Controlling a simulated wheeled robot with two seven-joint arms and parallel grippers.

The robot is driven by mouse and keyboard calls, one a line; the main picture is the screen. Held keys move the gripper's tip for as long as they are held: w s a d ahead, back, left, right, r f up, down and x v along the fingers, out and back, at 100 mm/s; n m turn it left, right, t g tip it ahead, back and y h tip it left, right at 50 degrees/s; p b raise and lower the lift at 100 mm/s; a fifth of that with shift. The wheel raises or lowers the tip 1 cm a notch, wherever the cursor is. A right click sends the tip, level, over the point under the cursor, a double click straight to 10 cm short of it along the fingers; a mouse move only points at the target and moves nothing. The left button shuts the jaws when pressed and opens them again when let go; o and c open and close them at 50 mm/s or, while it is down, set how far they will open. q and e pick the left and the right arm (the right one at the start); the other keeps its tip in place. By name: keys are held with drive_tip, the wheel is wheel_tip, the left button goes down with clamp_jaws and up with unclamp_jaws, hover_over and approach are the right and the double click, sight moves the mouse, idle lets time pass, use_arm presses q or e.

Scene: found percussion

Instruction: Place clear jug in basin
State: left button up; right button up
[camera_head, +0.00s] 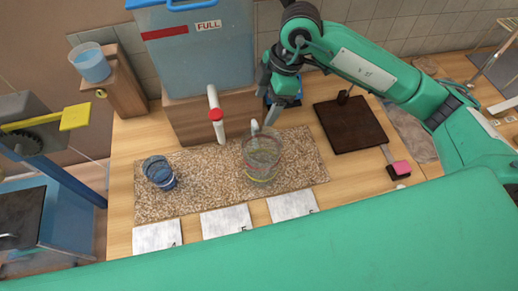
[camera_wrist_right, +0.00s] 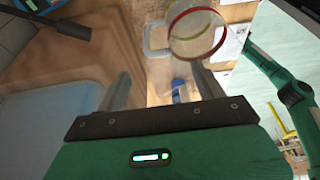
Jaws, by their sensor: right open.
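The clear jug (camera_head: 262,160), a see-through round vessel with faint red and yellow-green bands, stands on the speckled mat right of centre in the head view. In the right wrist view the clear jug (camera_wrist_right: 196,34) shows a red rim just beyond the fingers. My right gripper (camera_head: 267,117) is at the jug's far side, pointing down. Its two fingers (camera_wrist_right: 162,88) are apart with nothing gripped between them. Whether a finger touches the jug, I cannot tell. I cannot pick out a basin with certainty. My left gripper does not show.
Behind are a white spout with a red cap (camera_head: 216,116) and a tank marked FULL (camera_head: 205,55). A dark board (camera_head: 350,124) lies right; a bluish container (camera_head: 91,64) stands on a wooden stand at left.

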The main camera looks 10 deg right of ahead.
sight(256, 124)
drive_tip(key=p+x, duration=0.1)
drive_tip(key=x, duration=0.5)
drive_tip(key=shift+w, duration=0.1)
drive_tip(key=p+x, duration=0.2)
drive_tip(key=x, duration=0.2)
drive_tip(key=shift+w+d, duration=0.15)
drive_tip(key=shift+w, duration=0.05)
drive_tip(key=shift+f, duration=0.55)
drive_tip(key=c, duration=1)
drive_tip(key=shift+c, duration=0.8)
drive_tip(key=shift+r, duration=0.15)
